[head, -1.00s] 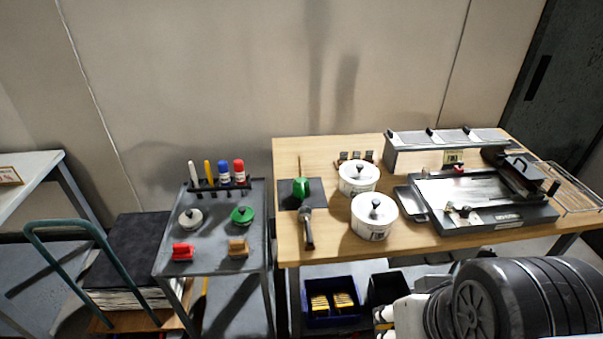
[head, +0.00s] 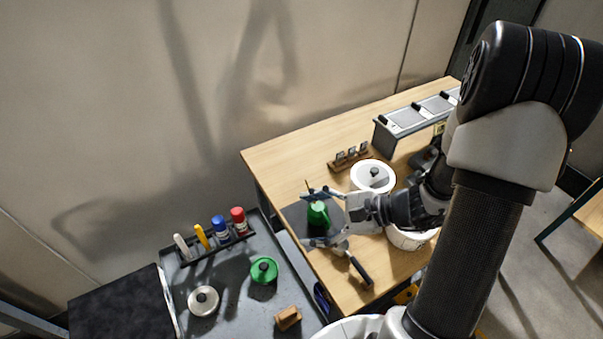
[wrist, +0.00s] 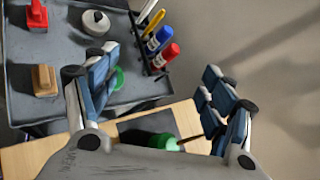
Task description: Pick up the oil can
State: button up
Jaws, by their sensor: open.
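The green oil can (head: 318,215) with a thin spout stands on a dark mat (head: 293,213) near the left end of the wooden table. My gripper (head: 313,218) is open, reaching in from the right, with one finger on each side of the can in the head view. In the wrist view the open fingers (wrist: 160,62) point up the picture. The can (wrist: 163,141) shows there low between them, partly hidden by the gripper body. I cannot tell whether a finger touches it.
A dark-handled tool (head: 358,268) lies just in front of the mat. A small rack (head: 348,158) is behind. The grey cart (head: 233,292) at left holds markers, lids and a brush (head: 288,317).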

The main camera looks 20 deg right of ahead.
jog(key=w+d+f+m+t+h+p, duration=0.1)
jog(key=d+f+m+t+h+p, duration=0.15)
jog(key=d+f+m+t, duration=0.4)
jog(key=m+h, duration=0.4)
jog(key=m, duration=0.2)
send_near(317, 210)
jog(key=w+f+b, duration=0.1)
jog(key=w+f, duration=0.3)
jog(key=w, duration=0.1)
jog(key=shift+w+f+b, duration=0.15)
jog(key=shift+w+b, duration=0.2)
jog(key=shift+b, duration=0.05)
jog(key=shift+a+b+x, duration=0.2)
jog(key=shift+b+x, duration=0.15)
jog(key=shift+x, duration=1.05)
jog(key=shift+a+b+x, duration=0.15)
jog(key=shift+b+x, duration=0.2)
jog(key=shift+x, duration=1)
jog(key=shift+m, duration=0.25)
jog(key=shift+c, duration=0.5)
jog(key=shift+s, duration=0.1)
jog(key=c, duration=0.9)
jog(key=shift+c, duration=0.5)
jog(key=shift+r, duration=0.2)
